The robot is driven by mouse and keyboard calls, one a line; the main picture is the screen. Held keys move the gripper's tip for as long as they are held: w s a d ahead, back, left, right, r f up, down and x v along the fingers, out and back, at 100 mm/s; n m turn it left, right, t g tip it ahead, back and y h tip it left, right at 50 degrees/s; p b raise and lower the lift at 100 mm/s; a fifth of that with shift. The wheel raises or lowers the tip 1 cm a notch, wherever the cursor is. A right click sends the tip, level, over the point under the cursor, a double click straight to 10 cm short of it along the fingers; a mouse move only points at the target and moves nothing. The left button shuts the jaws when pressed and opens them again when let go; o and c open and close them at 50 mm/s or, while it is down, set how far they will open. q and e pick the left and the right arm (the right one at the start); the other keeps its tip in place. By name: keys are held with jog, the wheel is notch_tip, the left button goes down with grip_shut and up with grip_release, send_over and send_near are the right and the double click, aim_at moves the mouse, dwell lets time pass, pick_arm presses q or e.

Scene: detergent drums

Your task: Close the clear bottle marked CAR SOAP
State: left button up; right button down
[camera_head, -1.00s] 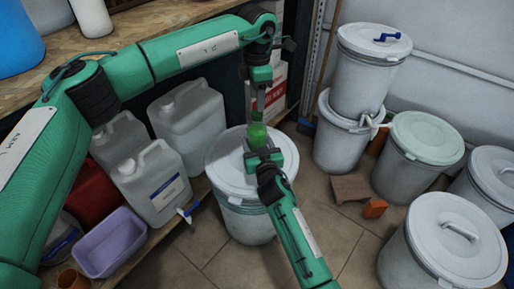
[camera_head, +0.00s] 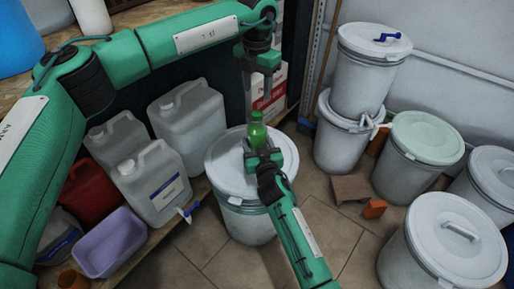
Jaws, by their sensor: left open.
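A small bottle (camera_head: 256,136) with green contents and a green top (camera_head: 256,116) stands upright over the lid of the white drum in the middle. I cannot read any marking on it, and its lower part is hidden by my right gripper. My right gripper (camera_head: 262,157) comes from below and is shut around the bottle's lower part. The green top sits on the neck; how tight it is I cannot tell. My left gripper (camera_head: 258,92) points down above the bottle, open and empty, apart from the top.
The white drum (camera_head: 222,165) is under the bottle. Jugs (camera_head: 158,180), a red can (camera_head: 90,190) and a purple tub (camera_head: 108,242) stand on the left shelf. More lidded drums (camera_head: 455,240) stand at right. Boxes (camera_head: 270,95) are behind my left gripper.

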aim_at(257, 113)
pick_arm(q)
jog(key=shift+f, duration=4)
jog(key=c, duration=1)
jog(key=shift+c, duration=0.2)
jog(key=o, duration=1.2)
jog(key=shift+c, duration=0.2)
jog(key=shift+r, duration=0.1)
notch_tip(257, 113, up, 12)
